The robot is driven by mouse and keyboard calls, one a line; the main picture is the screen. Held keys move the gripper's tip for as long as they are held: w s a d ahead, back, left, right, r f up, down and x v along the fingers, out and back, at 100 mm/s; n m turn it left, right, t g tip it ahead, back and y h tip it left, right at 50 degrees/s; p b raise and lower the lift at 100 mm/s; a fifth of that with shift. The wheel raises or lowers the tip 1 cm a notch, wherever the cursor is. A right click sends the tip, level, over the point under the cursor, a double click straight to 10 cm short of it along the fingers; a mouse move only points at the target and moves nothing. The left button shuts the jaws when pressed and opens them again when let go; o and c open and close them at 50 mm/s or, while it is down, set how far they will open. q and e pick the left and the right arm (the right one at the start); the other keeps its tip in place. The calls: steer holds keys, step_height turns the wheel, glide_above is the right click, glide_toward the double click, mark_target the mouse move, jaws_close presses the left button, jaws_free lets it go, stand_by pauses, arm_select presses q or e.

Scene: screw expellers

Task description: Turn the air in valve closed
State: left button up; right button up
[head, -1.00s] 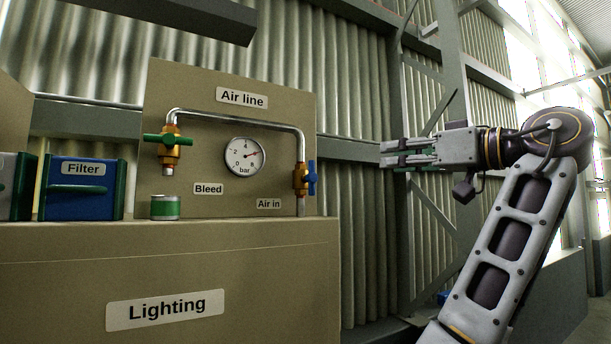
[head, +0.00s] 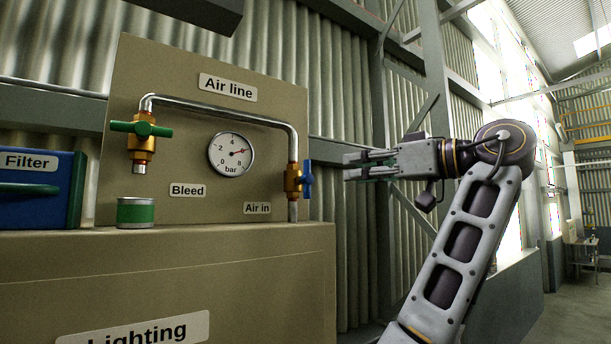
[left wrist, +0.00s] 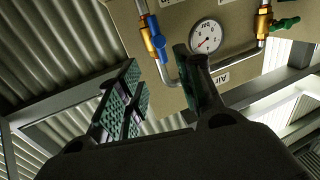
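The air in valve (head: 293,181) is a brass body on the right leg of the pipe, with a blue handle (head: 307,179) lying roughly along the pipe. The "Air in" label (head: 257,208) is beside it. My left gripper (head: 348,166) is right of the handle, pointing at it, with a small gap in the head view. In the left wrist view the two fingers (left wrist: 160,75) are apart and empty, and the blue handle (left wrist: 158,42) appears beyond, between their tips. My right gripper is not in view.
The bleed valve (head: 141,140) has a green handle set across the pipe, above a green-banded can (head: 136,212). A gauge (head: 231,154) reads near 6 bar. A blue Filter box (head: 38,188) stands left. Space right of the panel (head: 200,60) is open before the corrugated wall.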

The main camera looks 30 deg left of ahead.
mark_target(308, 175)
arm_select(q)
steer(key=shift+w+a+p, duration=0.3)
steer(key=shift+a+p, duration=0.2)
steer(key=shift+a, duration=1.8)
steer(key=shift+w+a+p, duration=0.3)
steer(key=shift+a+p, duration=0.25)
steer(key=shift+a, duration=1.75)
steer(key=shift+w+a+p, duration=0.3)
steer(key=shift+a+p, duration=0.2)
steer(key=shift+a, duration=1.8)
jaws_close()
